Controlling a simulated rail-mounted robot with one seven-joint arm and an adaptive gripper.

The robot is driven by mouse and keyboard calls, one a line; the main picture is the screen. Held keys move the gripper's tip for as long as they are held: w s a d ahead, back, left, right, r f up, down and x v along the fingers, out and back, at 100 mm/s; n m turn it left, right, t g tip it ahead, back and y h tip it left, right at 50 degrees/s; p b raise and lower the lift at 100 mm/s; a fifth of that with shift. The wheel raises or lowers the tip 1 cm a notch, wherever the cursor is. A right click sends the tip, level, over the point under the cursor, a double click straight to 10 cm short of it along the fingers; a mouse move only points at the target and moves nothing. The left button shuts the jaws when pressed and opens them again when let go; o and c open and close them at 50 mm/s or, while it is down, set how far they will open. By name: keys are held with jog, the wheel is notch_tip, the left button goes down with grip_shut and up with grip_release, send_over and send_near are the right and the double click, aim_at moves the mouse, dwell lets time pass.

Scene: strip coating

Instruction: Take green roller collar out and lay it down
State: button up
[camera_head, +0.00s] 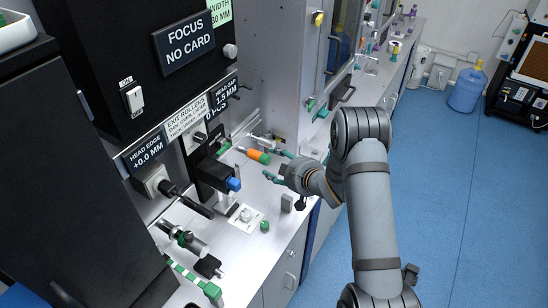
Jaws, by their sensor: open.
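My gripper (279,166) is open, with teal fingertips spread apart, over the bench beside the machine front. An orange roller piece (256,155) projects from the machine just left of the fingertips. A green collar-like part (266,159) shows at its right end, close to the fingertips; I cannot tell whether they touch it. Another green part (224,147) sits further left, by the machine. A small green piece (264,225) lies on the bench. I cannot tell for sure which green part is the roller collar. Nothing shows held between my fingers.
The dark coating machine carries an exit rollers label (186,115) and a blue-ended black block (234,184). A small grey block (287,202) and a white plate with a knob (245,217) stand on the bench (262,260). Bare bench lies near its front edge.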

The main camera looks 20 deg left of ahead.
aim_at(268, 160)
jog(key=p+x, duration=0.1)
jog(key=x, duration=0.6)
jog(key=shift+w+a+f, duration=0.15)
jog(key=shift+c, duration=0.3)
jog(key=c, duration=1)
jog(key=o, duration=0.5)
jog(key=shift+a, duration=0.2)
jog(key=c, duration=0.7)
jog(key=shift+r, duration=0.2)
jog(key=shift+c, duration=0.4)
jog(key=shift+d+f+p, duration=0.15)
jog(key=shift+d+p, duration=0.2)
grip_shut()
